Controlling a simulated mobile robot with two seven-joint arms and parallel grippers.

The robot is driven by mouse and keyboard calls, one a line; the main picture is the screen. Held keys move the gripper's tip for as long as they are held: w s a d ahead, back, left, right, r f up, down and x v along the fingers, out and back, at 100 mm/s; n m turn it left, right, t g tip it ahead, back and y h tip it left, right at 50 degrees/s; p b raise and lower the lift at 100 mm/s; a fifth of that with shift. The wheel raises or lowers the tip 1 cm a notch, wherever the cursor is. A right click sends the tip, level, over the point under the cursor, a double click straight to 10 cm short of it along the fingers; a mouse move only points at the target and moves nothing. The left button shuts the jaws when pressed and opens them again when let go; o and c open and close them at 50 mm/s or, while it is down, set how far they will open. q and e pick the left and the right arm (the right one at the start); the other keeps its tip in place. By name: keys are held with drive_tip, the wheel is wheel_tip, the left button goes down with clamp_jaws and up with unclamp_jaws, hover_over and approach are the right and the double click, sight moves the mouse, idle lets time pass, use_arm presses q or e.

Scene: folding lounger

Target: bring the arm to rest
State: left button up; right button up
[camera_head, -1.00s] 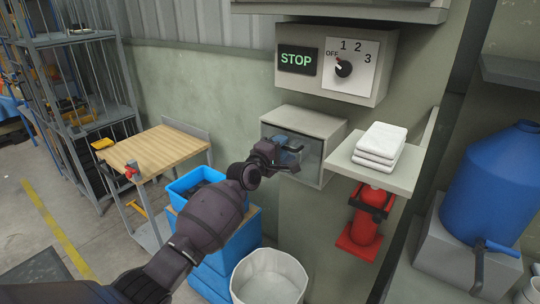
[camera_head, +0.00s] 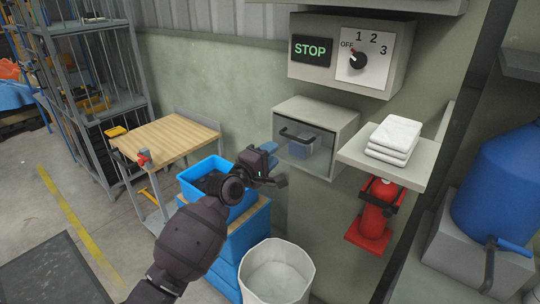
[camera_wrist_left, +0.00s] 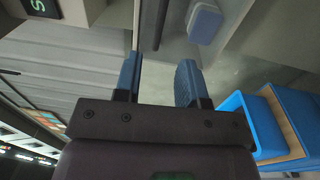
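My left arm reaches in from the bottom of the head view, and its dark gripper (camera_head: 272,166) with blue fingers hangs in front of the wall, left of the small wall cabinet (camera_head: 318,112). In the left wrist view the two blue fingers (camera_wrist_left: 158,78) stand apart with nothing between them, so the gripper is open. The cabinet's see-through door (camera_head: 306,146) with its dark handle looks shut, and a blue object (camera_head: 301,148) shows behind it. The gripper is apart from the handle. My right gripper is not in view.
A control box with a STOP display (camera_head: 311,50) and a dial (camera_head: 358,60) is above the cabinet. A shelf with folded white towels (camera_head: 394,138) juts out at right, above a red extinguisher (camera_head: 376,212). A blue crate (camera_head: 190,178) and white bin (camera_head: 277,275) stand below. Floor at left is open.

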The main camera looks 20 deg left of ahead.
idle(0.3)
use_arm(q)
drive_tip(key=s+a+f+m+g+y, duration=0.2)
drive_tip(key=s+f+m, duration=0.5)
drive_tip(key=s+f, duration=0.6)
drive_tip(key=s+a+f+m+g+y, duration=0.3)
drive_tip(key=s+f+m, duration=0.5)
drive_tip(key=s+f, duration=0.6)
drive_tip(key=s+a+y, duration=0.1)
drive_tip(key=s+a, duration=0.1)
drive_tip(key=s, duration=0.6)
drive_tip(key=shift+s+f+g+y, duration=0.15)
drive_tip(key=shift+f+g+y, duration=0.1)
drive_tip(key=shift+g+y, duration=0.05)
